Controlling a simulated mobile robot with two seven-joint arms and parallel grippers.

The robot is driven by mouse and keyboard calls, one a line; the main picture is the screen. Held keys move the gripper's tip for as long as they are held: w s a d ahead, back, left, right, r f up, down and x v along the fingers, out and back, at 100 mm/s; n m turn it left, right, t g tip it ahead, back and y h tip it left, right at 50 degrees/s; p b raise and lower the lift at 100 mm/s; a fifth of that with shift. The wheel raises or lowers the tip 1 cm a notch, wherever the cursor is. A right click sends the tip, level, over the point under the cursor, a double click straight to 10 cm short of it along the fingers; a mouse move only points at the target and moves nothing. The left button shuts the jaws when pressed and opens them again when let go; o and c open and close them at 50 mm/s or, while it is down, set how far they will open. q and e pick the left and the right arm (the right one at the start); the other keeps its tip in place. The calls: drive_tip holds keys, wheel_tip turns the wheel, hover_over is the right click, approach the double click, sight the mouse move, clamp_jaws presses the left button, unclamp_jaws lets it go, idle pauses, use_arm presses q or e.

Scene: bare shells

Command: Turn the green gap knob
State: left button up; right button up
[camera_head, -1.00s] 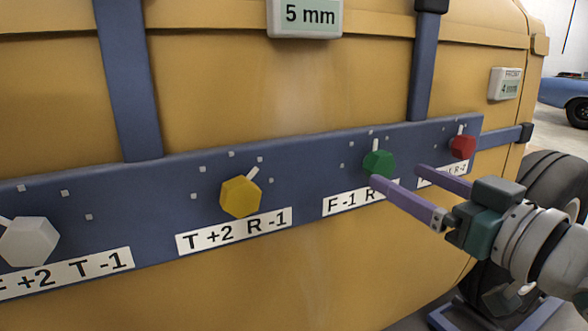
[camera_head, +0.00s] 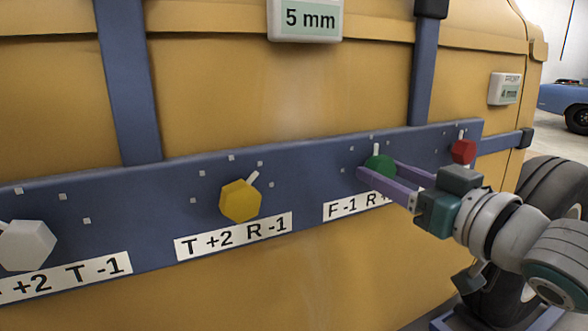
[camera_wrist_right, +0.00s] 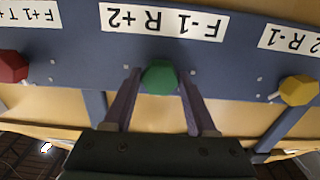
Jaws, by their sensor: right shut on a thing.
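The green knob (camera_head: 380,163) sits on the blue rail, with its white pointer standing upright above it. A label reading "F-1 R+2" is below it, partly hidden by my gripper in the head view and whole, upside down, in the right wrist view (camera_wrist_right: 163,21). My right gripper (camera_head: 378,170) has its two purple fingers on either side of the green knob and is shut on it. The knob also shows between the fingertips in the right wrist view (camera_wrist_right: 159,78). My left gripper is not in view.
Along the blue rail (camera_head: 310,165) are a red knob (camera_head: 463,151) to the right, a yellow knob (camera_head: 240,200) and a white knob (camera_head: 27,245) to the left. A "5 mm" display (camera_head: 305,19) is above on the yellow shell (camera_head: 280,90). A dark wheel (camera_head: 550,180) is at right.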

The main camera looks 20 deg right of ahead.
drive_tip(key=c, duration=0.7)
drive_tip(key=shift+c, duration=0.2)
drive_tip(key=shift+n, duration=0.4)
drive_tip(key=shift+r, duration=0.1)
drive_tip(key=n+p, duration=0.1)
drive_tip(key=n, duration=0.2)
drive_tip(key=shift+p, duration=0.3)
drive_tip(key=shift+n+p, duration=0.4)
drive_tip(key=shift+n, duration=2.1)
